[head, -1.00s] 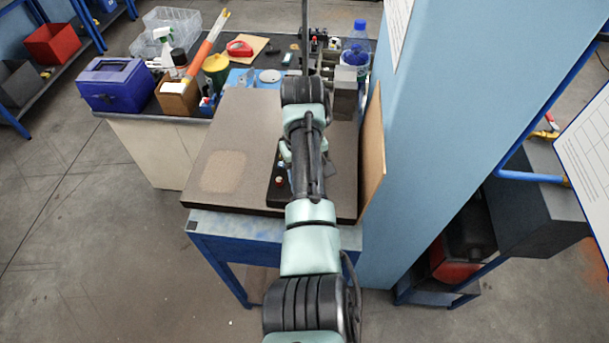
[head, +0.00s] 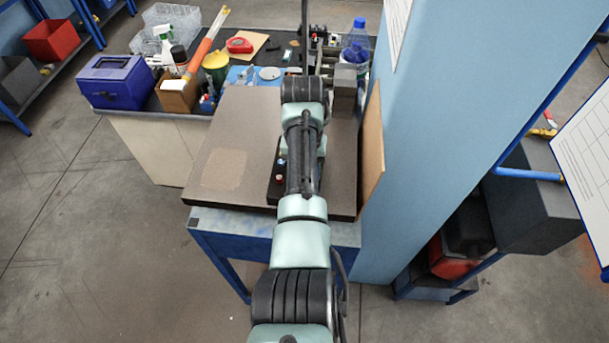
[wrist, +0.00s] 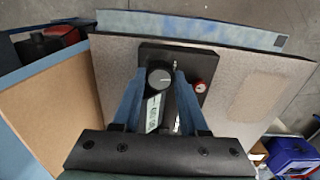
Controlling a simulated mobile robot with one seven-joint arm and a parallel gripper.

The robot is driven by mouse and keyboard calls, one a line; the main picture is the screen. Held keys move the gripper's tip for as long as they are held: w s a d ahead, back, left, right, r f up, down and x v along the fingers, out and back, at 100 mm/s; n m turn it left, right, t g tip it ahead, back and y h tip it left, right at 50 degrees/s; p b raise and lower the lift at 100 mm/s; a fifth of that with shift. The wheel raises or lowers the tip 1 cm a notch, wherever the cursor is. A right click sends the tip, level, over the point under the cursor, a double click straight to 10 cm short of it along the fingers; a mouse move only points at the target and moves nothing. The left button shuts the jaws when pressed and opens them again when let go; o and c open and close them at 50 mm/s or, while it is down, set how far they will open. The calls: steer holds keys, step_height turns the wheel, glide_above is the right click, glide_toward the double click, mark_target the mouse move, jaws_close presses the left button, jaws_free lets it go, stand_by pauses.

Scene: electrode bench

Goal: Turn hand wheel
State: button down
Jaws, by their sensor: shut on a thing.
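In the wrist view a dark round hand wheel (wrist: 160,79) with a light mark on its face sits on a black box (wrist: 204,64). My gripper (wrist: 160,74) has its two blue fingers on either side of the wheel, shut on it. A red button (wrist: 200,87) is on the box to the right of the fingers. In the head view my arm hides the wheel and the fingers. The left edge of the black box (head: 272,190) shows beside my arm, with red and blue buttons.
The box rests on a brown bench top (head: 225,130), whose left part is bare. A tan board (head: 372,150) and a blue column (head: 430,130) stand close on the right. Behind are a blue case (head: 117,82), bottles and tools. A grey block (head: 344,92) is at the back right.

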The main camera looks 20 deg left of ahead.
steer(key=shift+w+r, duration=0.1)
steer(key=shift+c, duration=2.2)
jaws_free()
step_height(320, 180, up, 7)
steer(key=b, duration=0.2)
steer(key=shift+a+f+b, duration=0.1)
steer(key=shift+f+b, duration=0.1)
steer(key=shift+b, duration=0.2)
step_height(320, 180, up, 6)
steer(key=p, duration=0.5)
steer(key=shift+r, duration=0.15)
